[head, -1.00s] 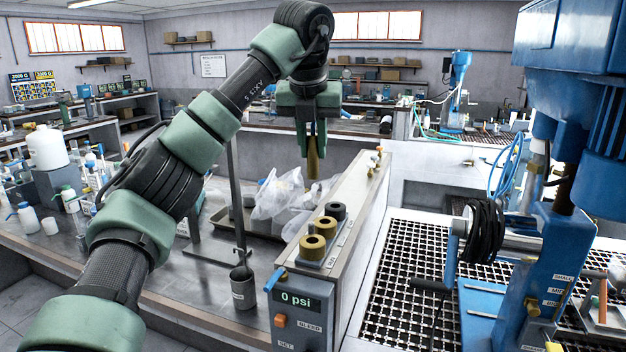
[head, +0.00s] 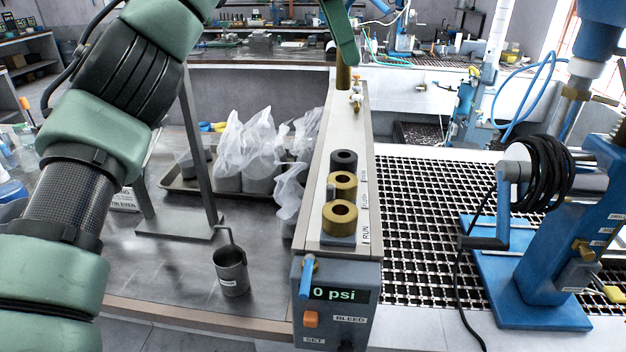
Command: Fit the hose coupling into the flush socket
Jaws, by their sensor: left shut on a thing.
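Three ring sockets stand in a row on the box top: a dark one (head: 344,158) at the back, a brass one (head: 342,181) in the middle and a brass one (head: 341,214) in front. The label by the front one seems to read RUN; the others are too small to read surely. The coupling is apart from all three. My right gripper is out of view.
The panel box (head: 325,232) has a 0 psi display (head: 338,294) and small brass valves (head: 356,92) at its far end. Plastic-bagged samples (head: 248,150), a stand and a metal cup (head: 231,271) are left. A black grating (head: 425,225) and blue machine (head: 540,290) are right.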

